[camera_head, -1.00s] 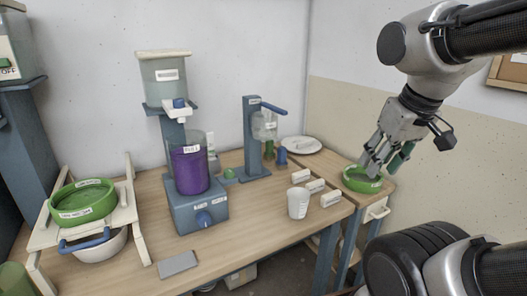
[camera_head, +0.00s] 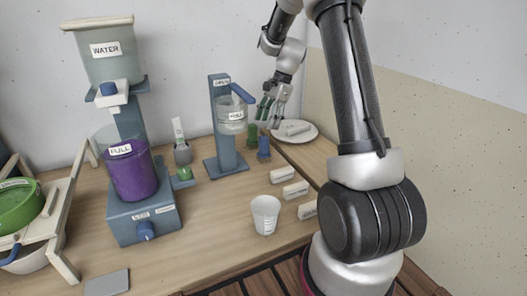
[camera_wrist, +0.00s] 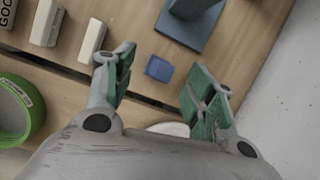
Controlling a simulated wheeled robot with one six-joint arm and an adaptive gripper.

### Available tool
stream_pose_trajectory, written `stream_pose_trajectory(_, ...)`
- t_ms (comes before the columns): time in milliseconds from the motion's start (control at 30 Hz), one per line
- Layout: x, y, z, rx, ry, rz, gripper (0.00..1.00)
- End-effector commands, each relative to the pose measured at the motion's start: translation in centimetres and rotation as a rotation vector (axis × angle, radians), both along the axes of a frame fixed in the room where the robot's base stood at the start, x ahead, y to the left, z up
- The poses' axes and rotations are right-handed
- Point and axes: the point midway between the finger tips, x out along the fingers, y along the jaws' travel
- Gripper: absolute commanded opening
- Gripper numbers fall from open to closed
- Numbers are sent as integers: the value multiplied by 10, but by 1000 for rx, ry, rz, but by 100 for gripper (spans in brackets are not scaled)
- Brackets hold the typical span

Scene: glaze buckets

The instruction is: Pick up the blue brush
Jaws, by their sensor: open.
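The blue brush (camera_head: 263,149) appears as a small upright blue piece at the back right of the table, beside a similar green one (camera_head: 252,136). In the wrist view the blue piece (camera_wrist: 158,69) shows from above, between and beyond my fingers, not touched by them. My gripper (camera_head: 268,108) hangs above and close to the blue and green pieces, pointing down. Its green-padded fingers (camera_wrist: 160,95) are spread apart with nothing between them. The brush's lower part and any bristles cannot be made out.
A blue stand (camera_head: 227,160) with a clear cup is just left of the brush. A white plate (camera_head: 305,136) lies to the right. White labelled blocks (camera_head: 283,174) and a white cup (camera_head: 265,213) are nearer. A green bowl (camera_wrist: 12,110) shows at the wrist view's left.

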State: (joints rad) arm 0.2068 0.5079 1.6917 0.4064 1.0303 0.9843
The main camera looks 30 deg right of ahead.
Motion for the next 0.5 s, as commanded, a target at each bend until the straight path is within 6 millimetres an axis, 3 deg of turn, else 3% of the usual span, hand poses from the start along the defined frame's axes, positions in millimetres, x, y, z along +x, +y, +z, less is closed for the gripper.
stream_pose_trajectory(33, 9, -3, -17, 15, 27, -43, 55)
stream_pose_trajectory(133, 19, -7, -37, 36, 61, -109, 55)
stream_pose_trajectory(500, 23, 4, -77, 47, 81, -143, 55)
